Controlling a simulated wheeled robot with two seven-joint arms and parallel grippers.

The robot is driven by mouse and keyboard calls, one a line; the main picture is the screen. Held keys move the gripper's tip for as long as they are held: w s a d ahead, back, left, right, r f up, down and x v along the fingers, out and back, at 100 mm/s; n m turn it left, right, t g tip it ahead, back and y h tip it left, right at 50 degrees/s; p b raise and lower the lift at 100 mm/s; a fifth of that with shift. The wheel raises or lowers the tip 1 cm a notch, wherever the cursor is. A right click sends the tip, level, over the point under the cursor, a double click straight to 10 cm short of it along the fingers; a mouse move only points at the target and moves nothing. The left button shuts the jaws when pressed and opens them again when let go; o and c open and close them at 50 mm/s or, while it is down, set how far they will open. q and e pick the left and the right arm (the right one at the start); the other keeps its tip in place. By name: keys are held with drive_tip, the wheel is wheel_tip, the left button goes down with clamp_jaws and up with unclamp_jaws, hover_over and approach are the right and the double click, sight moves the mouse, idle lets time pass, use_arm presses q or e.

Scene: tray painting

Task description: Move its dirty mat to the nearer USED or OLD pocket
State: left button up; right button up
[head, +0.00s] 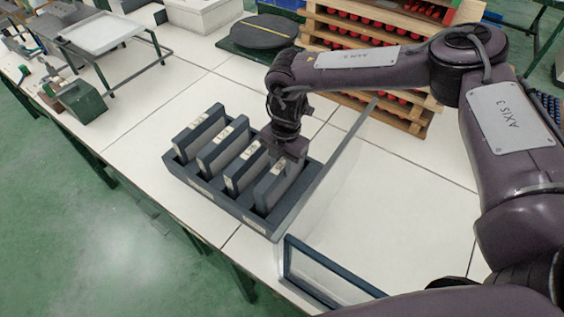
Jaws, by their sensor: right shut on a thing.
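A dark grey rack (222,203) stands on the white table, with several upright grey slabs in its pockets. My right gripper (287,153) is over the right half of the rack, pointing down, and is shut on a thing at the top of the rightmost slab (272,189). The wrist hides most of the grip, so which part is a mat is hard to tell. My left gripper is out of view.
A pale see-through panel (335,160) stands along the rack's right side. A dark-framed panel (318,278) is at the front edge. Wooden crates (392,53) with red items, a dark round plate (262,32) and a wire stand with a white tray (102,34) are behind.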

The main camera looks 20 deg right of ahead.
drive_tip(key=shift+f, duration=0.5)
idle(0.3)
drive_tip(key=o, duration=0.9)
drive_tip(key=shift+r, duration=0.15)
drive_tip(key=r, duration=0.2)
drive_tip(key=r+b, duration=0.1)
drive_tip(key=r, duration=0.1)
drive_tip(key=r+b, duration=0.1)
drive_tip(key=r, duration=0.2)
drive_tip(key=shift+w+d, duration=0.25)
drive_tip(key=shift+d, duration=0.1)
drive_tip(key=shift+r, duration=0.25)
wheel_tip(320, 180, up, 7)
drive_tip(key=p, duration=0.5)
drive_tip(key=shift+p, duration=0.35)
